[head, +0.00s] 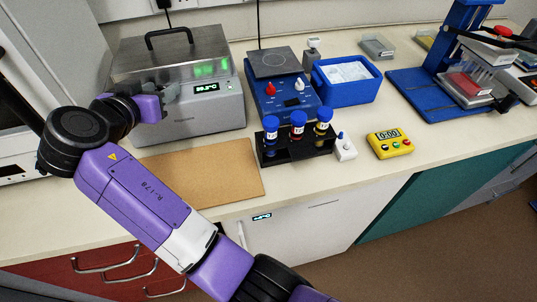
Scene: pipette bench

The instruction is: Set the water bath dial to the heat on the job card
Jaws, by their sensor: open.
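The water bath (205,110) is a grey metal box with a lid and black handle, at the back left of the bench. Its small display (207,88) shows green digits, too small to read surely. My gripper (172,92) is open at the left part of the bath's front. The dial cannot be made out clearly there; my gripper covers that area. I cannot tell whether the fingers touch the dial or stand around it. No job card can be made out in the head view.
A brown board (205,178) lies before the bath. Right of it stand a blue hotplate stirrer (283,98), a black rack (290,150) with capped bottles, a blue tub (347,90) and a yellow timer (390,143). A blue stand (425,95) is farther right.

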